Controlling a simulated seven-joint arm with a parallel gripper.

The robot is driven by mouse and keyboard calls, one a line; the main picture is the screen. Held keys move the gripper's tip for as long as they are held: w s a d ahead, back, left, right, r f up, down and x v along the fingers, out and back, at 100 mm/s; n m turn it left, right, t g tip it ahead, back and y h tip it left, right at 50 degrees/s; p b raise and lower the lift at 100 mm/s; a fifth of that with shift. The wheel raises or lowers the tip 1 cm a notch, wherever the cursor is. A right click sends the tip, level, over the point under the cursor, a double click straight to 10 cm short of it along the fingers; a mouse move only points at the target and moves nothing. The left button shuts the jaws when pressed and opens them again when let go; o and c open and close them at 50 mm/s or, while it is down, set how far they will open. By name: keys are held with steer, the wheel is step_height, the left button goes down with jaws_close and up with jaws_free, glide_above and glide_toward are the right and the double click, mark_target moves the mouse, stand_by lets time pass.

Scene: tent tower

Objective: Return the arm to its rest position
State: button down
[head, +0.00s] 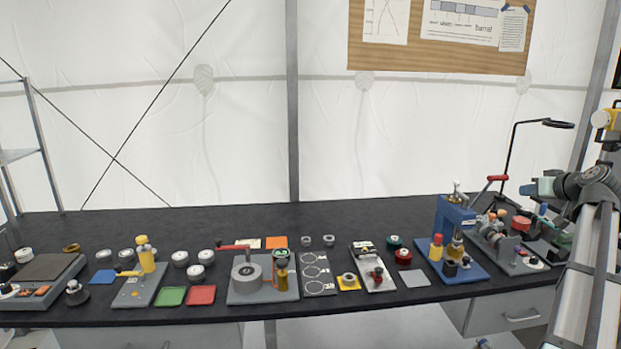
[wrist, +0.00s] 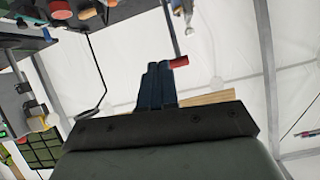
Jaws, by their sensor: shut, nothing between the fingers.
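My gripper (wrist: 158,68) shows in the wrist view as two dark fingers side by side, shut and empty. A red-tipped part shows just beside the fingertips; whether it touches them I cannot tell. In the head view my arm (head: 597,250) rises along the right edge, its upper part above the right end of the bench. The fingers cannot be made out clearly there.
The black bench (head: 330,218) carries several fixtures. A blue press (head: 453,218) with a red lever and a thin black lamp (head: 511,155) stand near my arm at right. The bench's back strip is mostly clear. A cork board (head: 445,62) hangs behind.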

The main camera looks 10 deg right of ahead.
steer(key=s+f+m+g+h, duration=0.1)
steer(key=s+f+m+g, duration=0.25)
steer(key=f, duration=0.65)
steer(key=s+f+m+g+h, duration=0.15)
steer(key=s+f+m, duration=0.3)
steer(key=f, duration=0.55)
steer(key=s+a+f+n+g+y, duration=0.1)
steer(key=s+a+f+g, duration=0.1)
steer(key=a+f, duration=0.6)
steer(key=s+a+f+g, duration=0.2)
steer(key=a+f, duration=0.2)
steer(key=f, duration=0.8)
steer(key=s+a+f+n+g+y, duration=0.1)
steer(key=s+a+f+g, duration=0.1)
steer(key=a+f, duration=0.6)
steer(key=s+a+f+n+g+y, duration=0.1)
steer(key=s+a+f+n+g, duration=0.1)
steer(key=s+a+f, duration=0.55)
steer(key=s+a+f+n+g, duration=0.15)
steer(key=s+a+f, duration=0.35)
steer(key=a+f, duration=0.55)
steer(key=s+a+f+n+g, duration=0.2)
steer(key=s+a+f, duration=0.4)
steer(key=s, duration=0.3)
steer(key=s+a+f+n+g, duration=0.2)
steer(key=s+a+f, duration=0.4)
steer(key=s, duration=0.3)
steer(key=shift+a+g, duration=0.55)
steer(key=shift+a, duration=0.3)
